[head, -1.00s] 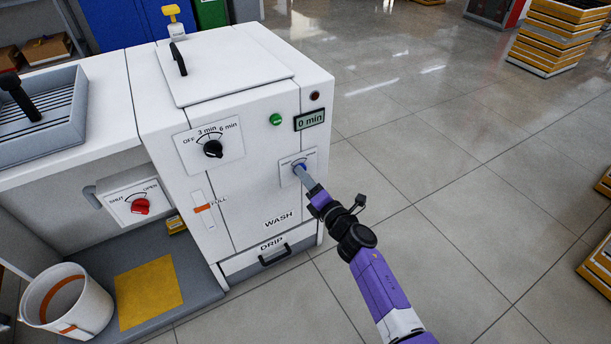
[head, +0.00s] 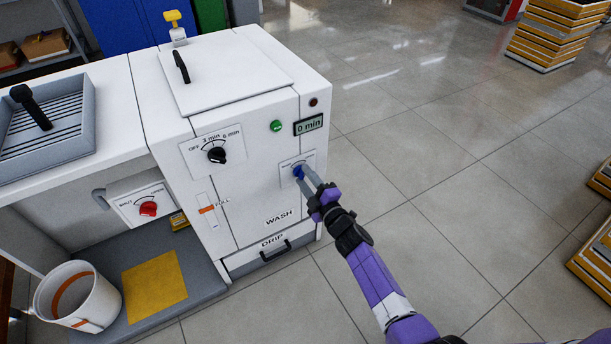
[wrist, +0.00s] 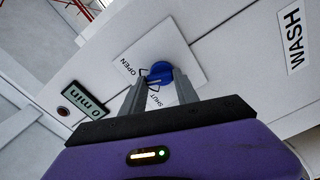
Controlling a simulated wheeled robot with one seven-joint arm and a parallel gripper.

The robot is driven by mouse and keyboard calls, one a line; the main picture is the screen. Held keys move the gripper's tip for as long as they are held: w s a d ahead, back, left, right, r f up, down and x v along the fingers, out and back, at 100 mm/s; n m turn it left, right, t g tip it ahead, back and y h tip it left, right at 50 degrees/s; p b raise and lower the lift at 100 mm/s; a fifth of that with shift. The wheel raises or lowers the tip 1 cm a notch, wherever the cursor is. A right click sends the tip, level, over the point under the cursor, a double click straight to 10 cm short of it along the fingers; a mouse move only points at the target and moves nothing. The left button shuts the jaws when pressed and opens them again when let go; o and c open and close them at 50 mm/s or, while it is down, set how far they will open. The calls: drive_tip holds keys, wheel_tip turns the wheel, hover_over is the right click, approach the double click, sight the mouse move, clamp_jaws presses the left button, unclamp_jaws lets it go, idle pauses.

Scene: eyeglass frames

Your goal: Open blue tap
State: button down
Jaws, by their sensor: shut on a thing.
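The blue tap (head: 298,171) is a small round knob on a white plate on the front of the white wash machine. In the wrist view the blue tap (wrist: 161,71) sits between the words OPEN and SHUT on its plate (wrist: 158,45). My gripper (head: 307,179) reaches the tap from the front right. In the wrist view my gripper (wrist: 158,86) has its two grey fingers at either side of the tap, shut on it. The fingers hide part of the tap and plate.
The wash machine (head: 245,215) has a black dial (head: 216,155), a green button (head: 277,126) and a 0 min display (head: 309,124).

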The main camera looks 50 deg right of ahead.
drive_tip(key=shift+m, duration=0.6)
drive_tip(key=shift+p, duration=0.3)
drive_tip(key=c, duration=0.9)
unclamp_jaws()
drive_tip(key=shift+p+v, duration=0.8)
drive_tip(key=shift+v, duration=3.15)
